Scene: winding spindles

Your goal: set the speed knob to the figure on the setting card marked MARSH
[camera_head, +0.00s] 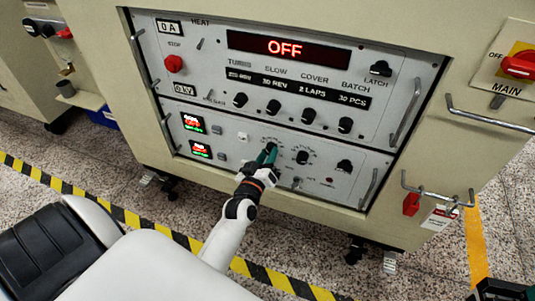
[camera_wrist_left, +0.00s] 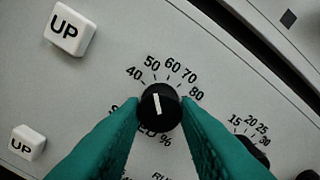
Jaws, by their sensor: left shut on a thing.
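The speed knob (camera_wrist_left: 160,107) is black and round with a white pointer line, and its dial reads 40 to 80 in view with a % sign. The pointer stands close to the 50 mark. Part of the dial is hidden by the fingers. My left gripper (camera_head: 267,154) has its teal fingers shut on the knob, one on each side, as the left wrist view shows (camera_wrist_left: 161,112). My right gripper (camera_head: 504,290) shows only partly at the bottom right corner. I can read no card marked MARSH.
Another dial (camera_wrist_left: 254,150) sits right of the knob. White UP buttons (camera_wrist_left: 70,31) lie to the left. Metal handles (camera_head: 369,188) stick out from the panel. A red tag (camera_head: 411,204) and a white card (camera_head: 440,217) hang at right.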

